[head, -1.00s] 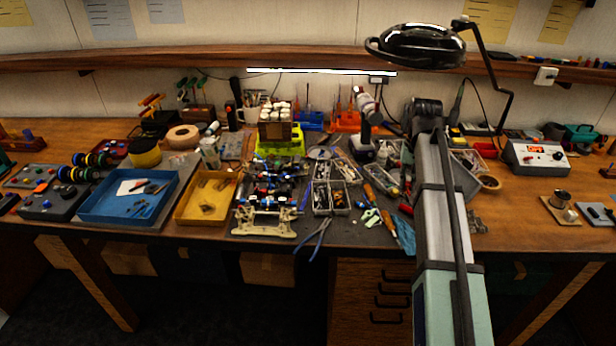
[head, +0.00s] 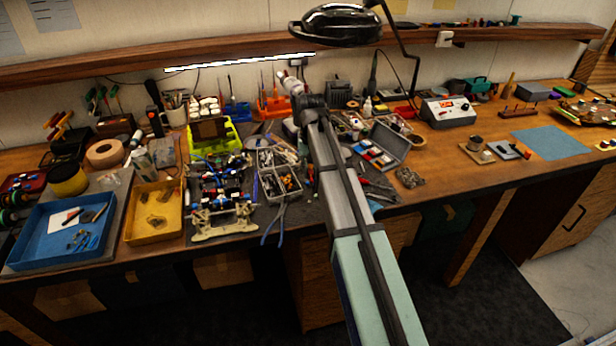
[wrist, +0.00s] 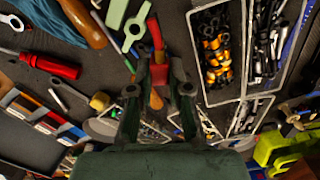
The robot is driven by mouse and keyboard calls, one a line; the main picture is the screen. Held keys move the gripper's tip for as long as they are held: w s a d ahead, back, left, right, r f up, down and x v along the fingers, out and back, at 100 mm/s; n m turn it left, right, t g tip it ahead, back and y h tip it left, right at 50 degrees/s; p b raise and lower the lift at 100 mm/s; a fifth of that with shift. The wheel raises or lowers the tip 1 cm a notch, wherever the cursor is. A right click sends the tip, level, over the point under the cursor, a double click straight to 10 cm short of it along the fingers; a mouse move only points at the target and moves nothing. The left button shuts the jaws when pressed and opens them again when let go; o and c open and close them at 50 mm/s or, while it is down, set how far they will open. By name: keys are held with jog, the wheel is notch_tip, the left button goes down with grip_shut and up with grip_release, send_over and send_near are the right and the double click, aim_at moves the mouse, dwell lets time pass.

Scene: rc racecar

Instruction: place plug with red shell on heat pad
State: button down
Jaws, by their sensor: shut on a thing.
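In the wrist view, my gripper (wrist: 156,95) is shut on a small red piece (wrist: 158,74), which looks like the plug with the red shell. The red piece sits between the two fingertips, above the dark work surface. In the head view, my arm hides the gripper and the plug. A flat light-blue mat (head: 553,142), which looks like the heat pad, lies bare on the right part of the bench. It is far to the right of my arm.
Left of the blue mat are a small board with a metal cup (head: 476,143) and a grey pad (head: 510,151). An open grey case (head: 382,147) is beside my arm. A magnifier lamp (head: 338,25) hangs overhead.

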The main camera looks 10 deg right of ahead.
aim_at(310, 180)
jog(key=shift+f+p, duration=0.45)
jog(key=shift+f, duration=1.5)
jog(key=shift+f, duration=0.1)
jog(key=c, duration=1.1)
grip_release()
jog(key=r+b, duration=0.2)
jog(key=r, duration=0.9)
jog(key=shift+w, duration=0.2)
jog(key=shift+o, duration=1)
jog(key=shift+r, duration=0.3)
jog(key=o, duration=0.7)
jog(key=shift+r, duration=0.3)
